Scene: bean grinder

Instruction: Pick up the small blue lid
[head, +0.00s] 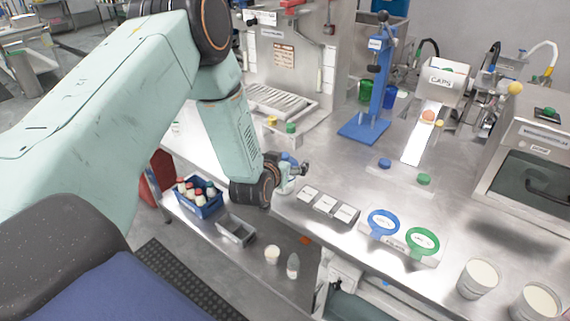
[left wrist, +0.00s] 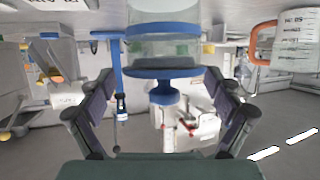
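My left gripper (head: 298,170) is at the end of the green arm in the head view, at the near edge of the steel bench. In the left wrist view its two fingers (left wrist: 160,80) are spread apart. Between and just beyond them is a blue lid with a knob (left wrist: 163,93), on a clear container with a blue band (left wrist: 163,48); this view looks upside down. I cannot tell whether the fingers touch the lid. In the head view the lid (head: 288,158) is mostly hidden by the gripper. A separate small blue cap (head: 385,163) lies farther right on the bench.
A blue stand (head: 377,90) rises behind. A green cap (head: 423,179), a white-labelled tray (head: 328,205), blue (head: 383,222) and green (head: 422,241) rings lie to the right. A blue crate of bottles (head: 198,203) stands on the lower shelf.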

